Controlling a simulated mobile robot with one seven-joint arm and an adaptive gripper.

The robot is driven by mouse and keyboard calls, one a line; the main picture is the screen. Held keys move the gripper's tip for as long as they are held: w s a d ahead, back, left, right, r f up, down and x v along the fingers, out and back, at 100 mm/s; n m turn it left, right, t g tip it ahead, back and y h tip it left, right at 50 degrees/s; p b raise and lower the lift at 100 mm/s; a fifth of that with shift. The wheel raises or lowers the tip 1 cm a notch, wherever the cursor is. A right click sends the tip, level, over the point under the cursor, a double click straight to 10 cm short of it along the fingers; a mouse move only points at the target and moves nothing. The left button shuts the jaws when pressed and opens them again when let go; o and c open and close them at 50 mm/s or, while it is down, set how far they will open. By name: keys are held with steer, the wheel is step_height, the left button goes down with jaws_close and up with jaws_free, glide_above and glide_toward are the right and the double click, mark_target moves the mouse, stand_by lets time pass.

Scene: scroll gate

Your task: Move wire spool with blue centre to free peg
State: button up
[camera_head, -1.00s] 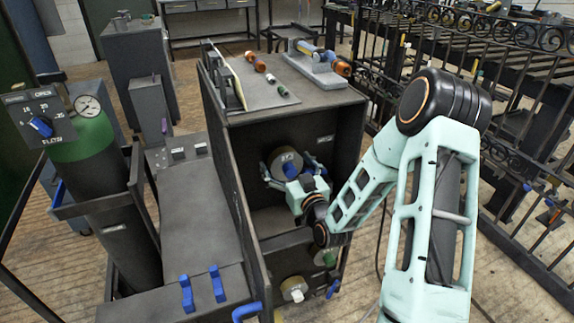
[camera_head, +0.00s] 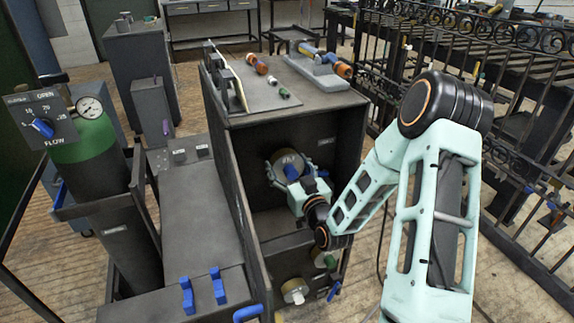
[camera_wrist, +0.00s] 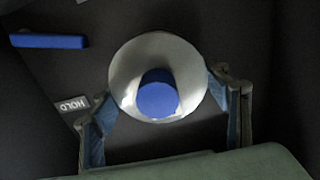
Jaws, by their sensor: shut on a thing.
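The wire spool with the blue centre (camera_head: 287,157) is inside the upper bay of the dark cabinet. In the wrist view the same spool (camera_wrist: 185,60) shows as a pale round disc with a blue hub facing me. My gripper (camera_wrist: 157,95) has a finger on each side of its rim and is shut on it; my gripper also shows in the head view (camera_head: 290,166). Whether the spool touches the back wall is unclear.
Below, a spool with a white centre (camera_head: 295,291) and one with a green centre (camera_head: 325,259) sit on the lower front. The cabinet's side wall (camera_head: 233,185) and roof close in the bay. Tools lie on top. A gas cylinder (camera_head: 85,150) stands left.

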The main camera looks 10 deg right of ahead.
mark_target(293, 173)
steer(key=shift+r, duration=0.2)
steer(key=c, duration=0.4)
steer(key=shift+c, duration=0.2)
steer(key=shift+f, duration=0.1)
steer(key=shift+s, duration=0.25)
steer(key=shift+s+d+b, duration=0.25)
steer(key=shift+s+b, duration=0.05)
steer(key=shift+s, duration=0.95)
steer(key=shift+s+d+b, duration=0.3)
steer(key=shift+s+b, duration=0.05)
steer(key=shift+s, duration=0.85)
steer(key=shift+s+d+b, duration=0.25)
steer(key=shift+s+b, duration=0.05)
steer(key=shift+s, duration=0.95)
